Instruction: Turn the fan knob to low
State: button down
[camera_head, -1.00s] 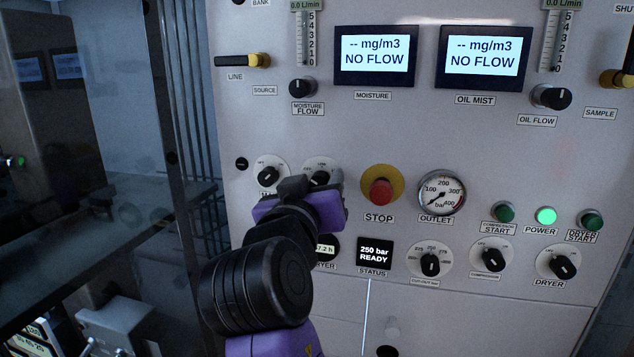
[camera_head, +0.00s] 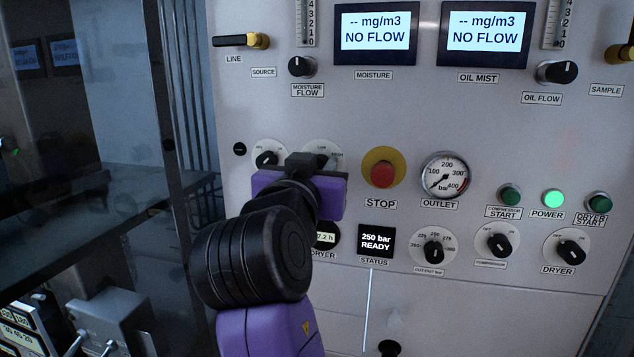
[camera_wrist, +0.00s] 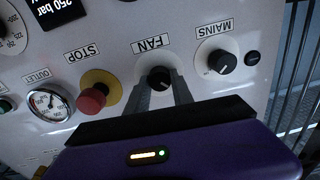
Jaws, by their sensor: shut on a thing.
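The fan knob (camera_wrist: 159,77) is a black knob on a white round dial under the FAN label, which reads upside down in the wrist view. My gripper (camera_wrist: 162,90) has its two fingers on either side of this knob and is shut on it. In the head view the fan dial (camera_head: 326,147) shows above my gripper (camera_head: 304,163), which covers most of the knob. The word at the dial's top looks like LOW. The direction in which the knob points cannot be told clearly.
The mains knob (camera_head: 267,159) is close on the left of the fan dial in the head view. The red stop button (camera_head: 382,174) on its yellow ring is close on the right, with the outlet gauge (camera_head: 446,176) beyond it. Several other knobs and buttons lie lower right.

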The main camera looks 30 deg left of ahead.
jog(key=shift+f+m+b, duration=0.15)
jog(key=shift+m+b, duration=3.6)
jog(key=shift+m, duration=0.55)
jog(key=shift+d, duration=0.1)
jog(key=c, duration=1.1)
grip_release()
jog(key=b+v, duration=0.2)
jog(key=v, duration=0.5)
jog(key=shift+s, duration=0.4)
